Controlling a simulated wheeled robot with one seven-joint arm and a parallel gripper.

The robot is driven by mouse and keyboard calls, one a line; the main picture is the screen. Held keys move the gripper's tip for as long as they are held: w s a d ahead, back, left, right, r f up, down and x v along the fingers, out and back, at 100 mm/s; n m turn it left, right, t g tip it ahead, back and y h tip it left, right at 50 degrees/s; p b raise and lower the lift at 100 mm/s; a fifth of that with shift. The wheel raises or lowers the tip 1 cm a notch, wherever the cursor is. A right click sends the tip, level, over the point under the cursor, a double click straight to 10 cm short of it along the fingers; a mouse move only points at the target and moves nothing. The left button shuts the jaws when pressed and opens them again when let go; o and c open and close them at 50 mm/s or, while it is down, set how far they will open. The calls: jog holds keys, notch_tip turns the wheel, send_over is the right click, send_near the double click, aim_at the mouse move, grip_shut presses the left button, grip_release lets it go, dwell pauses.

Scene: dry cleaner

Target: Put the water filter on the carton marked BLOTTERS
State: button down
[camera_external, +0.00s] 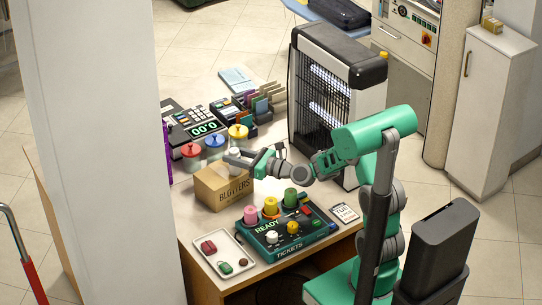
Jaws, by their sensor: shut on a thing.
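The carton marked BLOTTERS (212,192) is a brown box standing on the counter, with its lettering on the front face. My gripper (236,160) is over the top of the carton, reaching in from the right. It is shut on a small whitish thing, which I take to be the water filter (234,153). The fingers partly cover it. I cannot tell whether its underside touches the carton's top or is just above it.
Jars with red (191,150), blue and yellow lids stand close behind the carton. A large black-fronted heater-like unit (335,85) stands behind my arm. A pale pillar is at left.

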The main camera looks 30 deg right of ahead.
jog(key=shift+f, duration=0.1)
jog(key=c, duration=0.9)
grip_release()
jog(key=shift+s+d, duration=0.2)
jog(key=v, duration=1.1)
jog(key=shift+s+b, duration=0.25)
jog(key=shift+b, duration=0.2)
jog(key=shift+d, duration=0.15)
